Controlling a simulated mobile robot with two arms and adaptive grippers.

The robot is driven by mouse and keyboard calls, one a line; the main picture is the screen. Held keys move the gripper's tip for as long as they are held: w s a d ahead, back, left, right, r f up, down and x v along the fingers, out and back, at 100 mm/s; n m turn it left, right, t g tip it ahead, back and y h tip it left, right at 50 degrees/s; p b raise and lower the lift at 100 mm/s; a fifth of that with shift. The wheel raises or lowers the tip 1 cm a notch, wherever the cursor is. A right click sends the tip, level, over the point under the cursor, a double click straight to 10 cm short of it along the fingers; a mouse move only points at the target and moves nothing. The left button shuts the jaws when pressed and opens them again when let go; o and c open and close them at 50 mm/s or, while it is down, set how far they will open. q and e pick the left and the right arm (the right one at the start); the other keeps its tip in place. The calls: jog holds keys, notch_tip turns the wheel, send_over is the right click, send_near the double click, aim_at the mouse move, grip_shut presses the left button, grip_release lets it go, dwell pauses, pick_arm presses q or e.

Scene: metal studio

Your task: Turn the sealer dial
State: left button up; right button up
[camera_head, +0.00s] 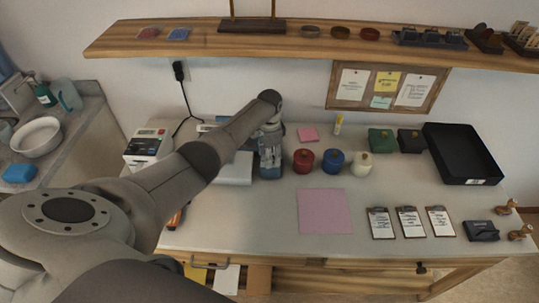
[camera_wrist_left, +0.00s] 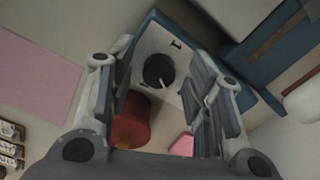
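The sealer is a blue and white machine on the worktop. Its white base (camera_head: 235,168) shows beside my arm in the head view, where my arm hides much of it. In the left wrist view its dial (camera_wrist_left: 158,71) is a round black knob with a pale pointer line, set on a white panel with a blue edge (camera_wrist_left: 150,24). My left gripper (camera_wrist_left: 160,78) is open, its fingers on either side of the dial in that view with visible gaps. I cannot tell how far above the dial the fingertips are. My right gripper is not in view.
Red (camera_head: 303,161), blue (camera_head: 333,161) and cream (camera_head: 361,163) lidded jars stand right of the sealer; the red jar is close to my left gripper. A label printer (camera_head: 148,147) stands left. A pink mat (camera_head: 324,211) lies in front. A wooden shelf (camera_head: 200,40) hangs above.

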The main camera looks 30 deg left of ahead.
pick_arm(q)
notch_tip(320, 180, up, 12)
dwell(0.7)
dwell(0.4)
